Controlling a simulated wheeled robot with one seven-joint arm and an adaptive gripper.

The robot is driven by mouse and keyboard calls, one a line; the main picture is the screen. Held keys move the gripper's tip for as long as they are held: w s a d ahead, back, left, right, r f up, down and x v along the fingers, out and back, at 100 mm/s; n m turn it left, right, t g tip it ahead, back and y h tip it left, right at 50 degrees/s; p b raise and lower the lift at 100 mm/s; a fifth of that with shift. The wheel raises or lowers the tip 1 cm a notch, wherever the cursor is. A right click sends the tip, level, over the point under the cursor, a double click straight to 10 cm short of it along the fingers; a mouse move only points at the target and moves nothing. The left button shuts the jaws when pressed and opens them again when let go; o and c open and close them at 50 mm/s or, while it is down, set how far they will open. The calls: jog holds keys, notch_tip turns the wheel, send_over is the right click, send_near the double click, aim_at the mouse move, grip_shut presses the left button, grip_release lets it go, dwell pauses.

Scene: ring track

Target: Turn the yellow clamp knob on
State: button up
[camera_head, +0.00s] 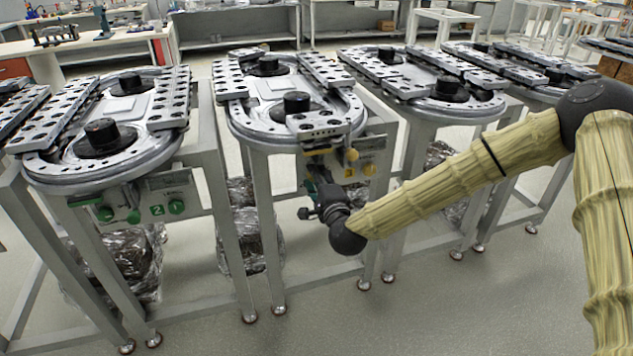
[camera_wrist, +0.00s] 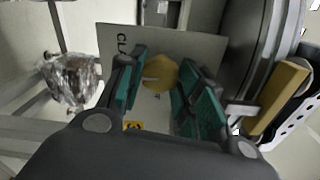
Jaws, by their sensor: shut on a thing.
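The yellow clamp knob (camera_wrist: 160,73) is round and sits on a pale panel (camera_wrist: 185,42) in the wrist view, beside dark letters that begin "CLA". My gripper (camera_wrist: 157,88) has its green-padded fingers on either side of the knob and is shut on it. In the head view my gripper (camera_head: 318,188) is at the left part of the front panel under the middle ring-track table. There the gripper hides the clamp knob. Another yellow knob (camera_head: 369,170) shows at the right of that panel, with a yellow label (camera_head: 349,172) near it.
A yellow handle (camera_wrist: 283,90) sticks out near the metal ring edge in the wrist view. The left table carries green knobs (camera_head: 176,206) and a green label. Metal table legs (camera_head: 267,225) stand close below my gripper, with a wrapped bundle (camera_wrist: 70,78) behind. Open floor lies in front.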

jog(key=shift+m, duration=0.3)
jog(key=o, duration=1)
jog(key=shift+o, duration=0.2)
jog(key=shift+s, duration=0.15)
jog(key=v, duration=1.1)
jog(key=shift+s, duration=0.35)
jog(key=shift+d, duration=0.2)
